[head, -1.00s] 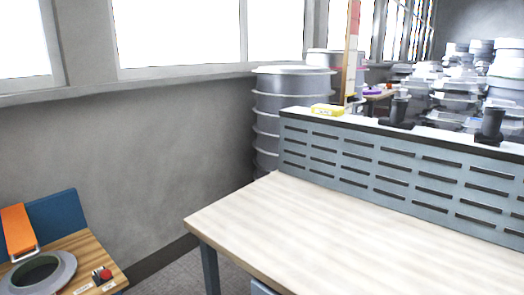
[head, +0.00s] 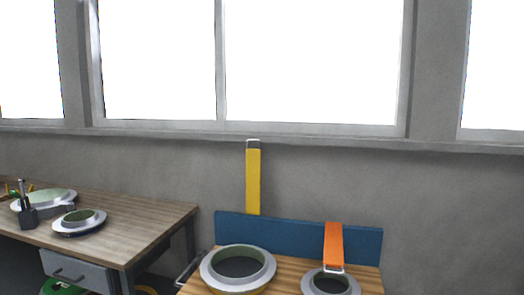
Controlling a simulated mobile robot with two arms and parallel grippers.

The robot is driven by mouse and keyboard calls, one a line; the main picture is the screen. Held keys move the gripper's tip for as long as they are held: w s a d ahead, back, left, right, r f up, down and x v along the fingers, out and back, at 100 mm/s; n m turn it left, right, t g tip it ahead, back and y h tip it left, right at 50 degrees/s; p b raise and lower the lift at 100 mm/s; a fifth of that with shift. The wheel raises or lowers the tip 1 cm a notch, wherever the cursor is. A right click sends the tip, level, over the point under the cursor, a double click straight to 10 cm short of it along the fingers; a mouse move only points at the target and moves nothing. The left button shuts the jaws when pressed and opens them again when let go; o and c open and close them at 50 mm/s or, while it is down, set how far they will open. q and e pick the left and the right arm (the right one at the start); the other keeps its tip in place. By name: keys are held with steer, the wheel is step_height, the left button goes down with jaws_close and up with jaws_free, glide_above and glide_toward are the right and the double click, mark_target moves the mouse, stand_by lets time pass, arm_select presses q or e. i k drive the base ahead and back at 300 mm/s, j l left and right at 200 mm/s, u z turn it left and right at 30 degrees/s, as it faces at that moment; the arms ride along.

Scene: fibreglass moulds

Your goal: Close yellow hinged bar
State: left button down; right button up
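The yellow hinged bar (head: 253,181) stands upright in the head view, with a grey metal end at its top. Its lower end meets the top edge of a blue back panel (head: 290,236). Below it a grey ring-shaped mould (head: 238,268) with a dark opening sits on a wooden-topped stand. To its right an orange bar (head: 334,245) leans down from the panel, its metal end at a second, smaller ring (head: 330,284). Neither of my grippers is in view.
A wooden table (head: 150,212) stands at the left with ring-shaped moulds (head: 80,222) and a dark pen holder (head: 28,215) on it. A drawer (head: 80,272) hangs below. A narrow gap separates table and stand. A grey wall with windows is behind.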

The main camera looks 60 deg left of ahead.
mark_target(253, 156)
steer(key=u, duration=2.1)
steer(key=i+l+u, duration=0.1)
steer(key=u, duration=0.4)
steer(key=i+l+u, duration=0.1)
steer(key=u, duration=0.35)
steer(key=k+l, duration=0.05)
steer(key=l, duration=0.05)
